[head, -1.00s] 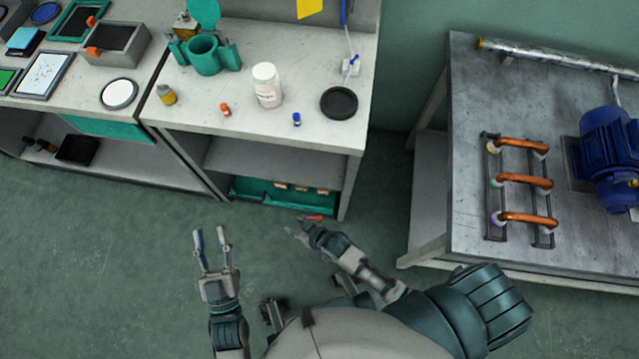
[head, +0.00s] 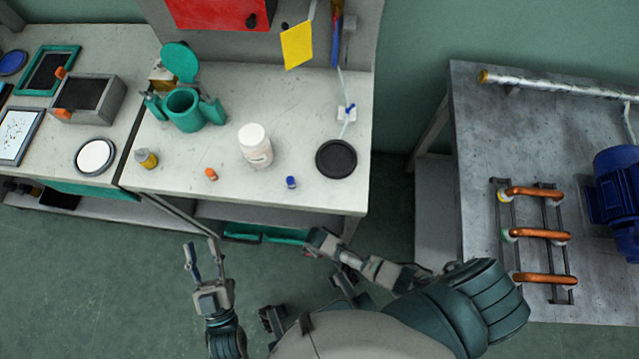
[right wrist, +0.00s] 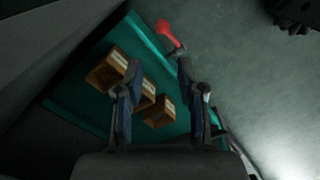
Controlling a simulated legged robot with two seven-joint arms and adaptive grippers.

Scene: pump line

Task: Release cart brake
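The green cart (head: 262,236) shows under the front edge of the middle bench. In the right wrist view, the cart (right wrist: 75,108) holds brown boxes (right wrist: 152,98), and a red-ended lever (right wrist: 168,33) sticks out past its edge. My right gripper (right wrist: 160,64) is open, its fingers over the cart's edge, with the lever just beyond the tips, closest to the right finger. I cannot tell whether they touch. In the head view the right fingers and lever are hidden under the bench edge. My left gripper (head: 201,243) is open and empty in front of the bench.
The bench top (head: 230,200) overhangs the cart and carries a white bottle (head: 255,146), a black disc (head: 336,158) and a green holder (head: 184,110). A metal table (head: 470,180) with copper handles (head: 540,234) and a blue motor (head: 615,190) stands right. Floor is free at left.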

